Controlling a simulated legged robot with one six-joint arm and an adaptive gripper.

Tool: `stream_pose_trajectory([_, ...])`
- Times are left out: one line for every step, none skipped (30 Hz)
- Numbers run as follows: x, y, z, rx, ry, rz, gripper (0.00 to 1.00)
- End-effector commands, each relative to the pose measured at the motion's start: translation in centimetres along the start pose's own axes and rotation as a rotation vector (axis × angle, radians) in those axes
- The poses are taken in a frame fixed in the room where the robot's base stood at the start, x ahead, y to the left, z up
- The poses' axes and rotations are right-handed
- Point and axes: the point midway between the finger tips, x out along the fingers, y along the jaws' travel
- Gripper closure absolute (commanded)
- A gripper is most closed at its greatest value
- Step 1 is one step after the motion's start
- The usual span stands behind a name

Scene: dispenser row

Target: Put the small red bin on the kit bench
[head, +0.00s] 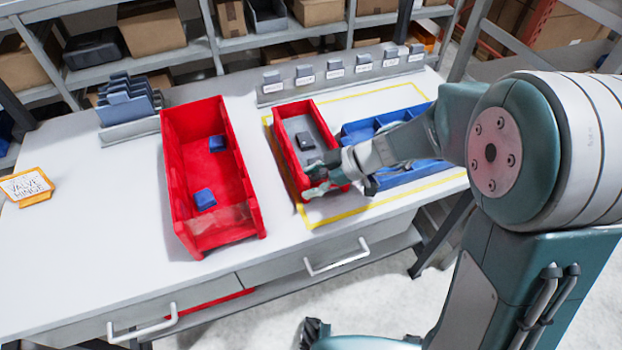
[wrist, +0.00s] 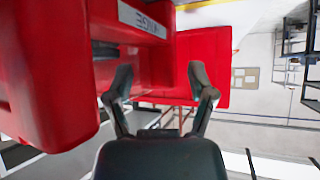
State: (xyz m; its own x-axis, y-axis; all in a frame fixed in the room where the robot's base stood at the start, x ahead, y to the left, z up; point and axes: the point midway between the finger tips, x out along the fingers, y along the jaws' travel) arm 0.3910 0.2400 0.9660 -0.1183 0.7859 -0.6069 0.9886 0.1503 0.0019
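The small red bin (head: 285,148) stands on the white bench (head: 110,225), on the left side of a yellow-outlined area. It has a grey inside with a dark block in it. My gripper (head: 318,178) is at its near end, and my arm reaches in from the right. In the wrist view my gripper (wrist: 160,95) has its two fingers spread apart. A labelled red bin (wrist: 60,75) fills the left there, close to the left finger, and a red surface lies behind the fingers. I cannot tell whether the fingers touch the bin.
A larger red bin (head: 178,170) with two blue blocks stands to the left. A blue divided bin (head: 365,128) is close on the right, partly behind my arm. Labelled dispensers (head: 333,68) line the back edge. A card reading "VALVE HINGE" (head: 27,186) lies far left, with bare bench around it.

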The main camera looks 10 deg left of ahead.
Motion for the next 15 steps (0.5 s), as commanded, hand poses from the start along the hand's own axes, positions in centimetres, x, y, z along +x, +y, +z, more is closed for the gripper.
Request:
stream_pose_trajectory([0.0, 0.0, 0.0, 0.000, 0.000, 0.000, 0.16])
stream_pose_trajectory([0.0, 0.0, 0.0, -0.001, 0.000, 0.000, 0.16])
stream_pose_trajectory([0.0, 0.0, 0.0, -0.001, 0.000, 0.000, 0.16])
stream_pose_trajectory([0.0, 0.0, 0.0, -0.001, 0.000, 0.000, 0.16])
stream_pose_trajectory([-0.1, 0.0, 0.0, -0.001, 0.000, 0.000, 0.16])
stream_pose_trajectory([-0.1, 0.0, 0.0, -0.001, 0.001, 0.000, 0.16])
stream_pose_trajectory([-0.1, 0.0, 0.0, -0.001, 0.001, 0.001, 0.16])
stream_pose_trajectory([-0.1, 0.0, 0.0, -0.001, 0.001, 0.001, 0.16])
stream_pose_trajectory([-0.1, 0.0, 0.0, -0.001, 0.001, 0.001, 0.16])
stream_pose_trajectory([-0.1, 0.0, 0.0, -0.001, 0.001, 0.001, 0.16])
stream_pose_trajectory([-0.2, 0.0, 0.0, -0.001, 0.001, 0.001, 0.16])
stream_pose_trajectory([-0.3, 0.0, 0.0, -0.001, 0.001, 0.002, 0.16])
stream_pose_trajectory([-0.5, 0.0, 0.0, -0.002, 0.001, 0.002, 0.16])
stream_pose_trajectory([-0.8, 0.1, 0.0, -0.002, 0.001, 0.002, 0.16])
stream_pose_trajectory([-1.3, 0.1, -0.1, -0.003, 0.002, 0.003, 0.16])
